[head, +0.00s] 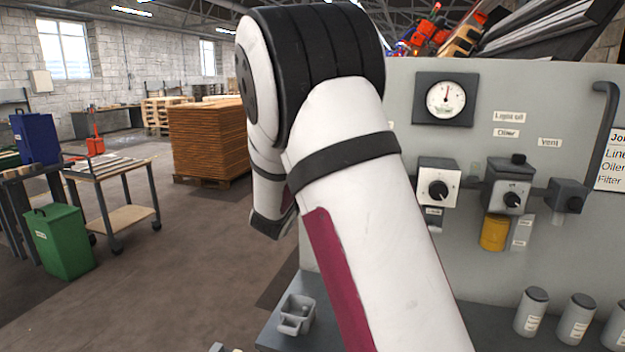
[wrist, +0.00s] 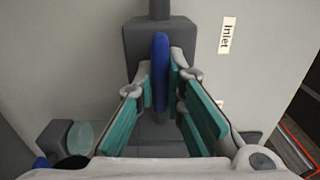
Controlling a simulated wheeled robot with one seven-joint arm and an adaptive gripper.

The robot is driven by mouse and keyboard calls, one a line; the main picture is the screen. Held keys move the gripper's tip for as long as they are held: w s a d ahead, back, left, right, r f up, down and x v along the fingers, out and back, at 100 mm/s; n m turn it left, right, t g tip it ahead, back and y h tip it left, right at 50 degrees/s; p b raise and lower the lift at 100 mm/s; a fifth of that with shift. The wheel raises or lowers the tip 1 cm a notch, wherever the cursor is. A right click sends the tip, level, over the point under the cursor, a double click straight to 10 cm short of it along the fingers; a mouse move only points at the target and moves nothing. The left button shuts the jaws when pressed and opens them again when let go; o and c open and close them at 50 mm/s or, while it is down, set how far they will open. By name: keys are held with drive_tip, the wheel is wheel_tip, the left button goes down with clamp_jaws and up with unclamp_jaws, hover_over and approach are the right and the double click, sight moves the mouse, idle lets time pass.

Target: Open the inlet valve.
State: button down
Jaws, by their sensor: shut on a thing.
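The inlet valve shows in the wrist view as a dark grey block (wrist: 134,42) on the grey panel, with a blue lever (wrist: 160,62) across its front. A label reading "Inlet" (wrist: 227,35) is to its right. My gripper (wrist: 160,80) has its two fingers on either side of the blue lever and is shut on it. The lever stands upright in the wrist picture, in line with the pipe above the block. In the head view my arm covers the left part of the panel, so the inlet valve and my gripper are hidden there.
The grey panel (head: 400,105) carries a gauge (head: 446,100), a knob box (head: 438,188), an oiler with a yellow bowl (head: 494,232) and a vent valve (head: 567,196). Several canisters (head: 530,312) and a grey holder (head: 297,314) stand on the ledge below. Open floor lies left.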

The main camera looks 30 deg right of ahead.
drive_tip(key=c, duration=1.7)
unclamp_jaws()
drive_tip(key=shift+o, duration=0.2)
drive_tip(key=v, duration=1.2)
